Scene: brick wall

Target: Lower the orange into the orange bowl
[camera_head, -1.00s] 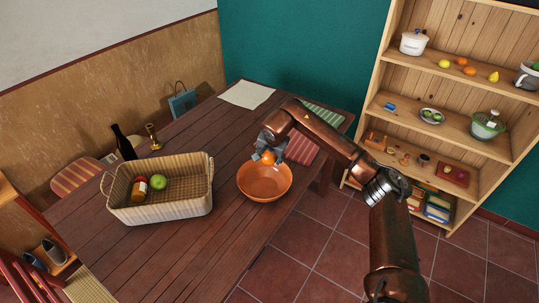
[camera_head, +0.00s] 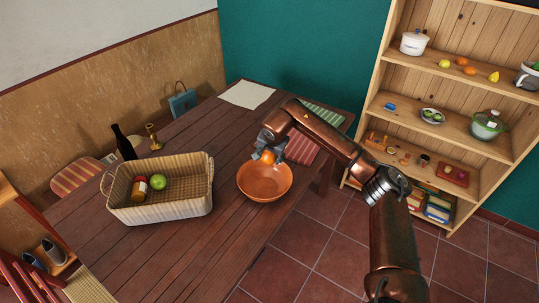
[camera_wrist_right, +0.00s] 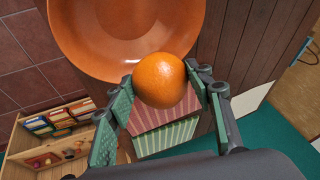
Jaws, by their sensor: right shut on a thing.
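The orange bowl (camera_head: 264,186) stands upright near the right edge of the wooden table. My right gripper (camera_head: 268,152) is at the bowl's far rim in the head view, shut on the orange (camera_head: 267,157). In the right wrist view the gripper (camera_wrist_right: 162,88) has its green pads on either side of the orange (camera_wrist_right: 160,80). There the orange overlaps the near rim of the bowl (camera_wrist_right: 110,45). I cannot tell exactly how high it is above the rim. The bowl's visible inside is empty. My left gripper is not in view.
A wicker basket (camera_head: 165,207) with a bottle and fruit stands left of the bowl on the table (camera_head: 225,230). Striped placemats (camera_head: 302,149) lie behind my right gripper. A dark bottle (camera_head: 123,142) and a brass candlestick (camera_head: 154,137) stand farther back. Shelves (camera_head: 450,95) are at the right.

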